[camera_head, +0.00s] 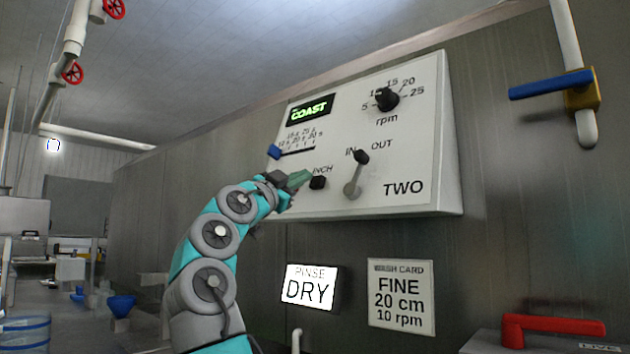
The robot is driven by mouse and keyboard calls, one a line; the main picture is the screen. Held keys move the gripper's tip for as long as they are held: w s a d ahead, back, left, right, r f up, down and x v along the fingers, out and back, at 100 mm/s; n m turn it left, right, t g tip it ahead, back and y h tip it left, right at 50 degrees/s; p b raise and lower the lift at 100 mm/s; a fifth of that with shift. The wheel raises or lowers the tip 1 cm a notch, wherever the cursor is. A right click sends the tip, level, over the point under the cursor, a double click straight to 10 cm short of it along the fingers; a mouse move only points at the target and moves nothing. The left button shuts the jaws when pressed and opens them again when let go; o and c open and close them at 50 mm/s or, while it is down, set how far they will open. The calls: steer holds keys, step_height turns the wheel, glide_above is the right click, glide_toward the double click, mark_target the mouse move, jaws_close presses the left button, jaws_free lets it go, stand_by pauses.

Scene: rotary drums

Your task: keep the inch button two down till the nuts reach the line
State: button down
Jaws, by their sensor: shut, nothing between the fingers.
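The panel marked TWO (402,213) is mounted on a dark metal wall. Its black INCH button (318,183) is at the panel's lower left. My gripper (301,180) is shut and empty, with its greenish tip just left of the button; whether it touches the button, I cannot tell. The panel's small display (312,108) reads COAST in green. No nuts and no line can be made out in this view.
An rpm knob (387,99), an IN/OUT lever (354,180) and a blue slider (274,152) are also on the panel. A lit RINSE DRY sign (309,287) and a wash card (401,297) are below. A blue-handled valve (551,84) is at right.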

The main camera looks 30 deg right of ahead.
stand_by(0.3)
steer(key=shift+s+a+r+p, duration=0.2)
steer(key=shift+s+a+r, duration=0.1)
steer(key=shift+a, duration=0.45)
steer(key=shift+s+a+r+p, duration=0.25)
steer(key=shift+s+a, duration=0.05)
steer(key=shift+a, duration=0.45)
steer(key=shift+s+a+r+p, duration=0.2)
steer(key=shift+s+a+r, duration=0.1)
steer(key=shift+a, duration=0.45)
